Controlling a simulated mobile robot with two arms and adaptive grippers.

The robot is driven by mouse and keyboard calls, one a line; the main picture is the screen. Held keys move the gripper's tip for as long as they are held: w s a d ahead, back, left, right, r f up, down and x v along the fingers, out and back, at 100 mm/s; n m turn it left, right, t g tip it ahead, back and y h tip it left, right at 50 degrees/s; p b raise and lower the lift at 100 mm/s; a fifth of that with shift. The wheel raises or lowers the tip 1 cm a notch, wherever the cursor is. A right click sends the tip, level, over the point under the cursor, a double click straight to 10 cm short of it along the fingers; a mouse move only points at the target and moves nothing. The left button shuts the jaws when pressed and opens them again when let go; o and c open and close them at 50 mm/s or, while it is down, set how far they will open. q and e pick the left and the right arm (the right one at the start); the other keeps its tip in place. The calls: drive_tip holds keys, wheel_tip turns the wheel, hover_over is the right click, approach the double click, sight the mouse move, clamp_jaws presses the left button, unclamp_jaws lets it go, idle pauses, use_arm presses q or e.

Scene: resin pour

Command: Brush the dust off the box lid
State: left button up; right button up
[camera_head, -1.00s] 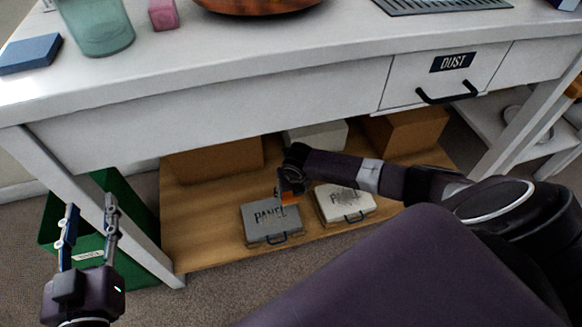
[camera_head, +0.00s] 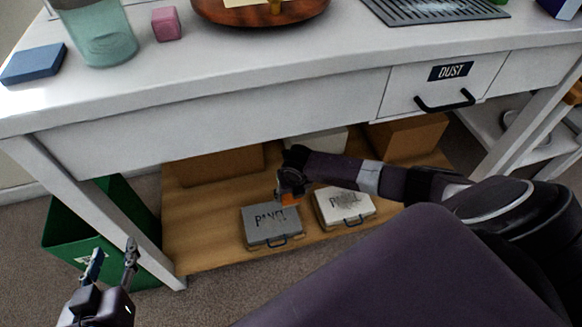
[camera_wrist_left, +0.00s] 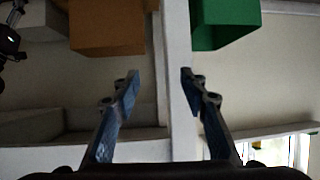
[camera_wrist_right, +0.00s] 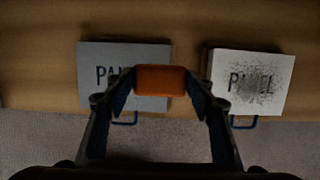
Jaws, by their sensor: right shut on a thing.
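Two flat boxes lie on the wooden lower shelf. The left one is a grey box (camera_head: 272,231) marked PANEL; its lid also shows in the right wrist view (camera_wrist_right: 99,90). The right one is a white box (camera_head: 345,208), its lettering covered by dark speckled dust (camera_wrist_right: 262,78). My right gripper (camera_head: 290,192) is shut on an orange block-like piece (camera_wrist_right: 160,80), probably the brush's handle. It is over the grey box's rear right part and the gap; contact and bristles cannot be made out. My left gripper (camera_head: 115,250) is open and empty, left of the table leg.
The table (camera_head: 215,115) with its DUST drawer (camera_head: 440,80) overhangs the shelf (camera_head: 205,255). Cardboard boxes (camera_head: 215,166) stand at the shelf's back. A green bin (camera_head: 75,225) is beside the left leg. A blue block (camera_head: 33,63), a glass and a wooden dish are on top.

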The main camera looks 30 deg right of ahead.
drive_tip(key=shift+r+p, duration=0.3)
drive_tip(key=shift+p, duration=0.05)
drive_tip(key=shift+r+p, duration=0.25)
drive_tip(key=shift+p, duration=0.05)
drive_tip(key=shift+r+p, duration=0.2)
drive_tip(key=shift+p, duration=0.1)
use_arm(q)
drive_tip(key=s+a+f+g+y, duration=0.2)
drive_tip(key=s+f+g, duration=0.4)
drive_tip(key=s+f, duration=0.3)
drive_tip(key=shift+s+a+g+p, duration=0.35)
drive_tip(key=shift+s+a, duration=0.5)
drive_tip(key=shift+s, duration=0.35)
use_arm(e)
drive_tip(key=shift+r, duration=0.25)
drive_tip(key=shift+a, duration=0.1)
